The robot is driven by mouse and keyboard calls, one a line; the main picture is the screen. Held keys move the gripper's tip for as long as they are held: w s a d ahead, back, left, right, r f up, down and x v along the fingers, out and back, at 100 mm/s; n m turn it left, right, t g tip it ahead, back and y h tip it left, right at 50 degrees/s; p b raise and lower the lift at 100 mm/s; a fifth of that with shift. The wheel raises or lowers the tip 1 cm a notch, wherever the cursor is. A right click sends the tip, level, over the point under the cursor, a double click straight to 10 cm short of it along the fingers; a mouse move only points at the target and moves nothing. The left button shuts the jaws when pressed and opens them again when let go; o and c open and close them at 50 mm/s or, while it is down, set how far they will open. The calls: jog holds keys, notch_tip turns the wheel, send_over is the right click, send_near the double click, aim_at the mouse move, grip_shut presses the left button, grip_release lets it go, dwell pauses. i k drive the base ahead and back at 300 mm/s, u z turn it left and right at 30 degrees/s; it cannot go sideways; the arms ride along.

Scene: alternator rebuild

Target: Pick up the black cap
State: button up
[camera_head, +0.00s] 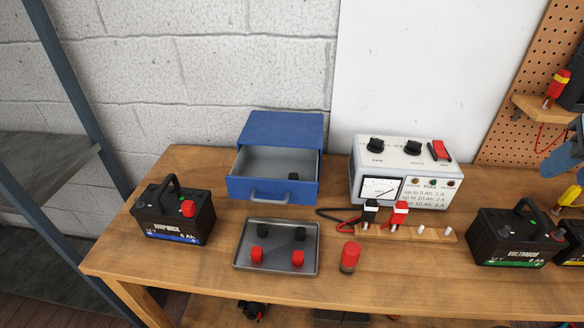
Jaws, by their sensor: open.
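Several small caps are in view. One black cap (293,177) lies inside the open drawer (272,187) of the blue box, near its right side. Two more dark caps, a left one (262,230) and a right one (300,234), sit at the back of the shallow metal tray (240,262). Two red caps, a left one (257,255) and a right one (297,258), sit in front of them in that tray. Another red cap (188,208) is on the left battery (172,222).
A blue drawer box (284,128) stands behind the tray. A charger (405,170) with red and black clamps is to its right. A red-topped cylinder (349,257) stands right of the tray. A battery (512,240) stands at the right. The wooden bench's front edge (240,290) is clear.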

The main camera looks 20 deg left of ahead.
aim_at(291, 176)
jog(key=u, duration=0.2)
jog(key=k, duration=0.85)
jog(key=u, duration=0.9)
jog(key=i, duration=0.5)
